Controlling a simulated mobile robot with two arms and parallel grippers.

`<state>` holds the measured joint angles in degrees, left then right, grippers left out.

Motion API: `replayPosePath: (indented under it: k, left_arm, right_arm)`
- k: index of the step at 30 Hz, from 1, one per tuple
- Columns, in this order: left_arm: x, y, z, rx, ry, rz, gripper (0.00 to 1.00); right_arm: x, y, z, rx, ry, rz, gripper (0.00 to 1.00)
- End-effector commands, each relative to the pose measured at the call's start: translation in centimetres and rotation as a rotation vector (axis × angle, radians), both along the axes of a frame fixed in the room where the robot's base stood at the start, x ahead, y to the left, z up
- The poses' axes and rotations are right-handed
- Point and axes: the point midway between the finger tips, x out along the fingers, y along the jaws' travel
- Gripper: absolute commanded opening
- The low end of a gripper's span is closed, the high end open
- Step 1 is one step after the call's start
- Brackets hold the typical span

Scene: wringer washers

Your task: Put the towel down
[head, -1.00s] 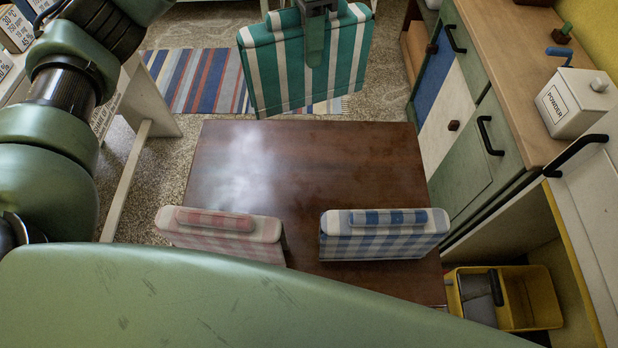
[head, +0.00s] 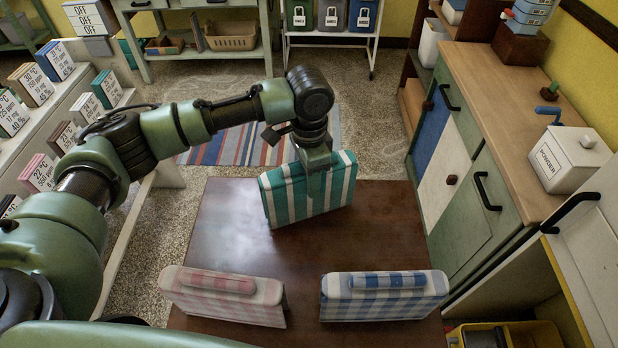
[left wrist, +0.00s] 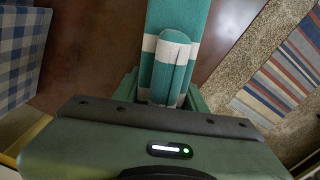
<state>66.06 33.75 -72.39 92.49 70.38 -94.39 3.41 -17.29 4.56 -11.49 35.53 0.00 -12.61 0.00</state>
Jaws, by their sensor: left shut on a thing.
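The green-and-white striped towel (head: 283,203) is a folded, block-like bundle standing on edge over the far part of the dark wooden table (head: 305,250). My left gripper (head: 317,165) is shut on the raised roll along its top. The left wrist view shows the towel (left wrist: 178,25) with its roll between the fingers of my left gripper (left wrist: 163,95). The towel's lower edge is at or very near the tabletop; I cannot tell whether it touches. My right gripper is not in view.
A pink checked bundle (head: 222,297) and a blue checked bundle (head: 384,298) stand at the table's near side. The table between them and the green towel is bare. A cabinet with a powder box (head: 570,158) stands right. A striped rug (head: 225,146) lies beyond the table.

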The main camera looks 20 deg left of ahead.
Motion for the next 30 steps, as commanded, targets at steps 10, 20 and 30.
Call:
replayPosePath:
  k: [10, 20, 30]
  left_arm:
    - [0.0, 0.0, -1.0, -0.001, -0.002, -0.001, 0.06]
    - [0.0, 0.0, -1.2, 0.000, 0.000, -0.001, 0.64]
    - [0.1, 0.0, 0.1, -0.001, -0.003, 0.000, 0.64]
  right_arm:
    - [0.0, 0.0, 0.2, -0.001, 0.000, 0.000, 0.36]
    - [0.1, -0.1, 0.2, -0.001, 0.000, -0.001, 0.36]
    - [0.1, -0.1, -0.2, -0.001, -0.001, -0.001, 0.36]
